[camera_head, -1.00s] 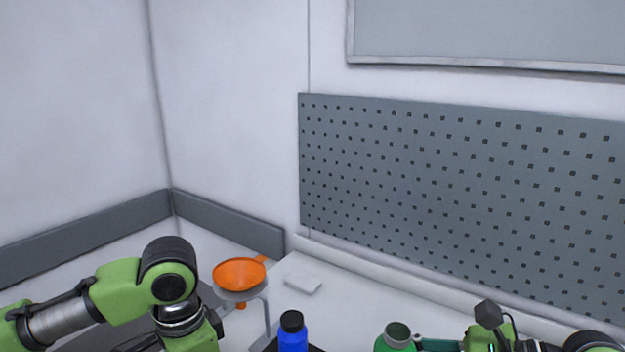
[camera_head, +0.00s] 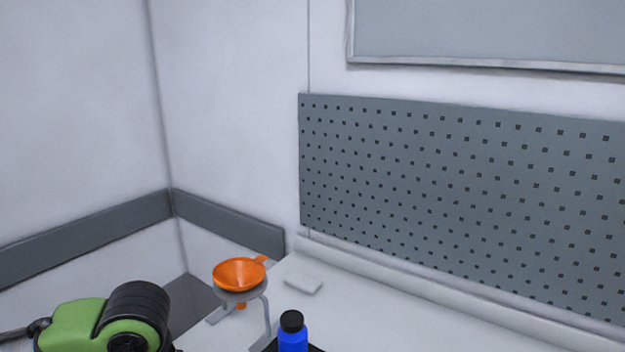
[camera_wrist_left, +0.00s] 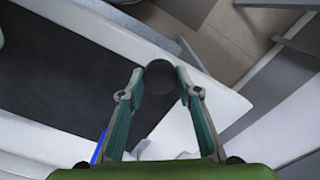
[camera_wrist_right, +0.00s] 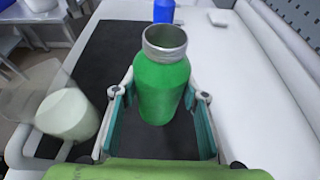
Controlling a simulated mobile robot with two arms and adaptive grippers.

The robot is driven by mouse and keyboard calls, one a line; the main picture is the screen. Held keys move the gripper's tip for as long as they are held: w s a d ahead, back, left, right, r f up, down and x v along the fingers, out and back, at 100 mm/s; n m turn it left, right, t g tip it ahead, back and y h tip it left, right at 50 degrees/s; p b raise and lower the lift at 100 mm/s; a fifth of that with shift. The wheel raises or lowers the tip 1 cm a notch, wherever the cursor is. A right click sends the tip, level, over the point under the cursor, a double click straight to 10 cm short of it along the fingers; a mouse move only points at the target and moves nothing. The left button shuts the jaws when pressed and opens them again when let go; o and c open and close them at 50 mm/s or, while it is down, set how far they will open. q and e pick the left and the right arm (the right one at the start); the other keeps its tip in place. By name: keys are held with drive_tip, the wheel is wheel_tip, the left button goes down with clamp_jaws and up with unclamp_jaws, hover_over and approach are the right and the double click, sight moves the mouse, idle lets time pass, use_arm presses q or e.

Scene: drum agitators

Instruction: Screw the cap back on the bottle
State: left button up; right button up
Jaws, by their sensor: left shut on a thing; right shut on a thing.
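The green bottle (camera_wrist_right: 162,85) stands between the fingers of my right gripper (camera_wrist_right: 158,95), which is shut on it. Its grey threaded neck is uncovered and its mouth is open. In the left wrist view a round black cap (camera_wrist_left: 160,76) sits between the tips of my left gripper (camera_wrist_left: 158,82), which is shut on it. No bottle is under the cap in that view.
A blue bottle (camera_head: 292,338) with a black lid stands on a dark mat (camera_wrist_right: 98,60). An orange funnel (camera_head: 240,274) rests in a stand at the table's left end. A whitish cylindrical container (camera_wrist_right: 67,113) is left of the green bottle. A white block (camera_head: 303,284) lies behind.

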drive_tip(key=shift+r, duration=0.1)
idle(0.5)
drive_tip(key=s+a+r+n+g+y, duration=0.2)
drive_tip(key=a+r+n+g, duration=0.2)
drive_tip(key=a+r, duration=0.5)
wheel_tip(320, 180, up, 3)
drive_tip(key=shift+f+n+g, duration=0.1)
drive_tip(key=shift+n+g, duration=0.2)
use_arm(q)
drive_tip(key=w+d+r, duration=0.4)
drive_tip(key=d+r, duration=0.3)
drive_tip(key=r, duration=0.1)
drive_tip(key=w+d+r, duration=0.4)
drive_tip(key=d+r, duration=0.3)
drive_tip(key=r, duration=0.1)
drive_tip(key=s+d+r, duration=0.3)
drive_tip(key=d+r, duration=0.4)
drive_tip(key=s+d+r, duration=0.3)
drive_tip(key=d+r, duration=0.5)
drive_tip(key=shift+f, duration=0.15)
drive_tip(key=shift+f, duration=1.95)
